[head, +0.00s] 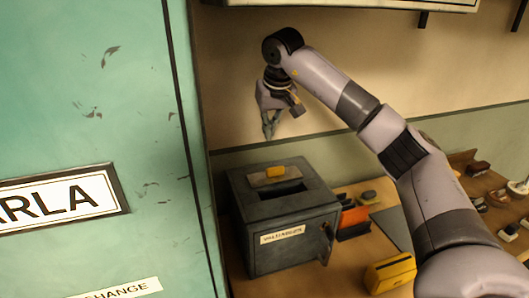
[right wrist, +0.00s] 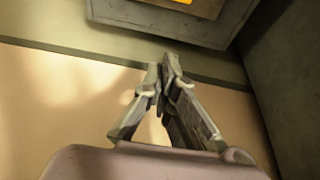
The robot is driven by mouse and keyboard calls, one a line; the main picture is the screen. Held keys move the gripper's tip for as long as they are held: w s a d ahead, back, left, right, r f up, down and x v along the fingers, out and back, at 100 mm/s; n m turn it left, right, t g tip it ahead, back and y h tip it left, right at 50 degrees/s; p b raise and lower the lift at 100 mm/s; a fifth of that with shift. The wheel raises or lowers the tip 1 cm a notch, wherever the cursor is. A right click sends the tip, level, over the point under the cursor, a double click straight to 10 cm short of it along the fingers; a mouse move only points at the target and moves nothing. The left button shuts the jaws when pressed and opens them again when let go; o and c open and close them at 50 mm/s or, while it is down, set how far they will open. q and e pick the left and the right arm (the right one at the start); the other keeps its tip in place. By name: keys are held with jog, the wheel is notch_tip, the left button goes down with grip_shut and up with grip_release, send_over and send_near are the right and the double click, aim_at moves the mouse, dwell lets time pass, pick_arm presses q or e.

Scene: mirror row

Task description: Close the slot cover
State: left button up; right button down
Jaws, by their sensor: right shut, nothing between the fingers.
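A dark grey metal box (head: 288,225) with a label on its front stands on the table in the head view. A dark slot (head: 284,190) shows open in its top. The slot cover (head: 262,178), a small plate with a yellow grip (head: 275,172), lies behind the slot on the box top. My right gripper (head: 268,136) is shut and empty, above and behind the box, apart from it. In the right wrist view, the shut fingertips (right wrist: 164,68) point toward the box (right wrist: 160,32), whose yellow grip (right wrist: 182,1) is cut by the top edge. My left gripper is not in view.
A tall teal locker (head: 110,190) with a name plate stands close on the left. A yellow object (head: 390,272), an orange item (head: 353,217) and small stamps (head: 370,197) lie right of the box. A shelf or frame (head: 360,3) hangs on the wall above.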

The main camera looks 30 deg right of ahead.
aim_at(275, 172)
jog(key=p+x, duration=0.2)
jog(key=x, duration=0.6)
jog(key=shift+s+f, duration=0.1)
jog(key=shift+f, duration=0.05)
jog(key=shift+s+f+p, duration=0.2)
jog(key=shift+f+p, duration=0.05)
jog(key=shift+p, duration=0.2)
jog(key=s, duration=0.1)
jog(key=s+p, duration=0.1)
jog(key=shift+s+a+r, duration=0.1)
jog(key=shift+s+a, duration=0.2)
jog(key=shift+s, duration=0.35)
jog(key=shift+a, duration=0.1)
